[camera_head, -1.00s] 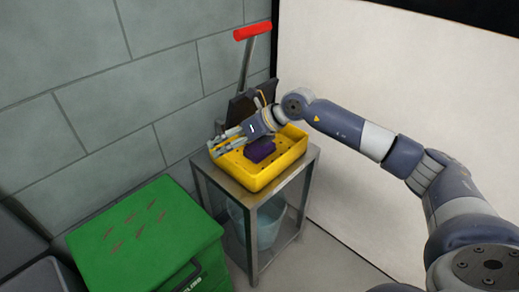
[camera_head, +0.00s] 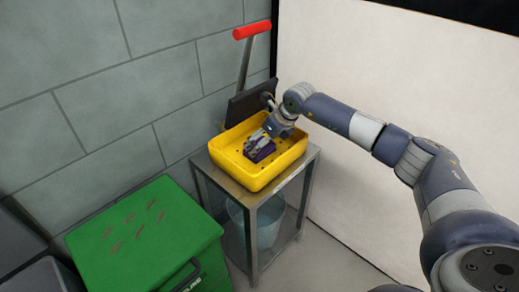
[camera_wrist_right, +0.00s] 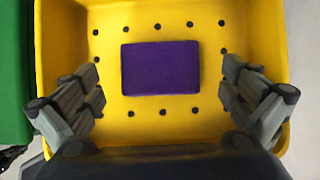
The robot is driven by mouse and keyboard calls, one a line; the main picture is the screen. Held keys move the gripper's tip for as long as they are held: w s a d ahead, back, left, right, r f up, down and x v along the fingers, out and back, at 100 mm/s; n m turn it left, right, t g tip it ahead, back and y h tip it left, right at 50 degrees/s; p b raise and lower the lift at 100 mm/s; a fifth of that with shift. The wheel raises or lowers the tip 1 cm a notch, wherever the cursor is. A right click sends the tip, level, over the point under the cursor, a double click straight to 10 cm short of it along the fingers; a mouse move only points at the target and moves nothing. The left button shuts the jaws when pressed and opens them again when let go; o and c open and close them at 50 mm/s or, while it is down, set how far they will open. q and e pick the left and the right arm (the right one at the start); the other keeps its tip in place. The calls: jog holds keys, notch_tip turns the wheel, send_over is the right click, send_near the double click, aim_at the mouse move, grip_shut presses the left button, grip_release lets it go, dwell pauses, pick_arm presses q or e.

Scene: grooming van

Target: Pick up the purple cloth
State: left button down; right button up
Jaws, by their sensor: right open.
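The purple cloth (camera_wrist_right: 160,68) is a flat folded rectangle on the floor of the yellow tray (camera_wrist_right: 70,20). In the head view the cloth (camera_head: 265,154) is partly hidden by my right gripper (camera_head: 254,146), which is over the tray. In the right wrist view my right gripper (camera_wrist_right: 162,88) is open, with one finger set on each side of the cloth and clear gaps between. The jaws hold nothing. My left gripper is not in view.
The yellow tray stands on a metal stand (camera_head: 252,200) with a clear bucket (camera_head: 268,222) below. A green box (camera_head: 145,240) stands at the front left. A red-handled tool (camera_head: 252,31) and a dark panel (camera_head: 245,104) are behind the tray, near the block wall.

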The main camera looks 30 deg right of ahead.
jog(key=shift+x, duration=1.15)
jog(key=c, duration=0.9)
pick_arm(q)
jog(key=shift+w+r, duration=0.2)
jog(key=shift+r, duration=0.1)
pick_arm(e)
jog(key=shift+c, duration=0.2)
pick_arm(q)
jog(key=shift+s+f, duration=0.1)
